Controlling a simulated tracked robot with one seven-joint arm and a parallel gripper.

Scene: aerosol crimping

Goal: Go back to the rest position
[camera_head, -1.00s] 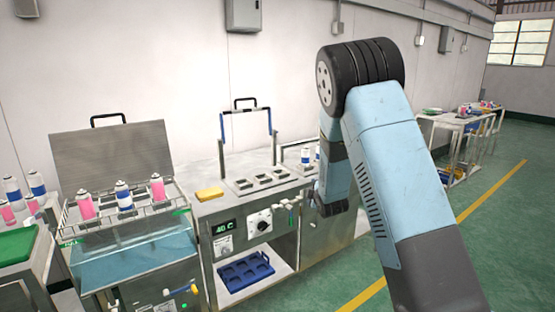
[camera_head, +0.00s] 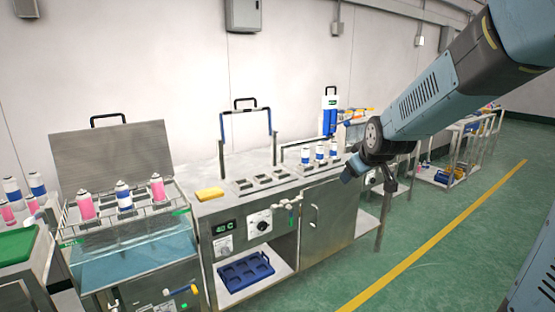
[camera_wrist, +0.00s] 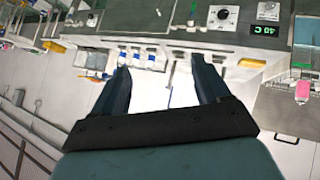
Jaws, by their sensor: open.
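My arm reaches in from the right edge of the head view, with its wrist in front of the benches along the wall. My gripper (camera_head: 348,171) is beside the right end of the metal bench, to the right of a row of white-and-blue spray cans (camera_head: 319,152). The wrist view shows both dark fingers of my gripper (camera_wrist: 163,68) spread apart with nothing held between them. The wrist view is turned over, and the bench front shows at its top.
A metal bench (camera_head: 329,212) carries a yellow sponge (camera_head: 210,194); a blue tray (camera_head: 246,271) lies on its lower shelf. A water bath (camera_head: 136,261) with pink and blue cans stands at left. Green floor with a yellow line (camera_head: 432,238) is free at lower right.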

